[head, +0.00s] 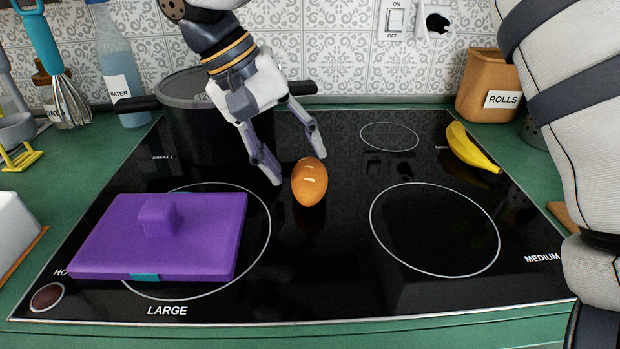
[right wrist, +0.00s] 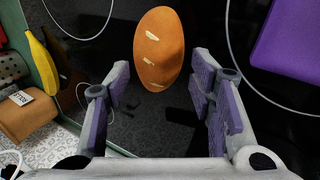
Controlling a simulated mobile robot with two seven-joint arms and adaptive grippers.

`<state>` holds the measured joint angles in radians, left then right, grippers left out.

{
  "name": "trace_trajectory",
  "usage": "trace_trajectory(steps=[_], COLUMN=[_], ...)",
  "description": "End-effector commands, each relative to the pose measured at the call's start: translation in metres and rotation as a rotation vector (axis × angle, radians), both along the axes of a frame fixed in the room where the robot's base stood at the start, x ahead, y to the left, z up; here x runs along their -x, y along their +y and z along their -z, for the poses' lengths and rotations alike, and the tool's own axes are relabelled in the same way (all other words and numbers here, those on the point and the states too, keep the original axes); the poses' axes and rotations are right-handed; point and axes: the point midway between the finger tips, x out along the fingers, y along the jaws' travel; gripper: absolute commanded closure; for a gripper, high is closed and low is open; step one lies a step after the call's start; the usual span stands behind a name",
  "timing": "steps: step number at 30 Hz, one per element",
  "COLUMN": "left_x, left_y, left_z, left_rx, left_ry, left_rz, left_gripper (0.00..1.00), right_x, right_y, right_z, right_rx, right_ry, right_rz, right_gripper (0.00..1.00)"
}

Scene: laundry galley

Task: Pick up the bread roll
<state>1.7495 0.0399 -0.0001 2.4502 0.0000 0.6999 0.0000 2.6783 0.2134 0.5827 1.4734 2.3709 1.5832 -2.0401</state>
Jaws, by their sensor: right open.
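The bread roll (head: 309,182) is an orange-brown oval with a few pale score marks. It is on the black glass cooktop, between the ring marked large and the right-hand rings. My right gripper (head: 297,165) reaches down from the back with its purple-padded fingers open, just behind the roll. In the right wrist view the roll (right wrist: 160,48) shows just beyond the open fingertips (right wrist: 160,76), roughly centred between them. The space between the fingers is empty. My left gripper is in neither view.
A purple lidded box (head: 200,245) sits on the large ring at left. A dark pot (head: 195,125) stands at back left, close to my right gripper. A banana (head: 470,148) and a rolls container (head: 487,85) are at back right. The front middle cooktop is clear.

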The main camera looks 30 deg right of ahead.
Motion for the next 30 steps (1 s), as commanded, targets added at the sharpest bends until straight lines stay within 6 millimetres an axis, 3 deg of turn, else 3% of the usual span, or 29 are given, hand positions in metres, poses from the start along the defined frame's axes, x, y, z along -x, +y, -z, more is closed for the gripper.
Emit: trace_trajectory(steps=[6,12,13,18,26,30], left_x=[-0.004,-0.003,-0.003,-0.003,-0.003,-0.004], left_y=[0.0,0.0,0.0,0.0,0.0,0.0], left_z=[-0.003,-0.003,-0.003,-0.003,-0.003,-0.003], left_rx=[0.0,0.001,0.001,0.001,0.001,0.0], left_ry=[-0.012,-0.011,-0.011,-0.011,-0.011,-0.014], left_rz=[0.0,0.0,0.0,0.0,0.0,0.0], left_gripper=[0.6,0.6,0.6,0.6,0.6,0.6], right_x=[0.007,0.007,0.007,0.006,0.006,0.006], right_y=[-0.012,-0.013,-0.013,-0.013,-0.013,-0.013], right_z=[0.03,0.033,0.033,0.033,0.032,0.021], right_rx=[0.003,0.001,0.001,0.001,0.001,-0.001], right_ry=[-0.001,-0.002,-0.002,-0.002,-0.002,-0.005], right_rz=[-0.001,0.0,0.0,0.0,0.0,-0.001], right_gripper=[0.51,0.51,0.53,0.88,0.88,0.88])
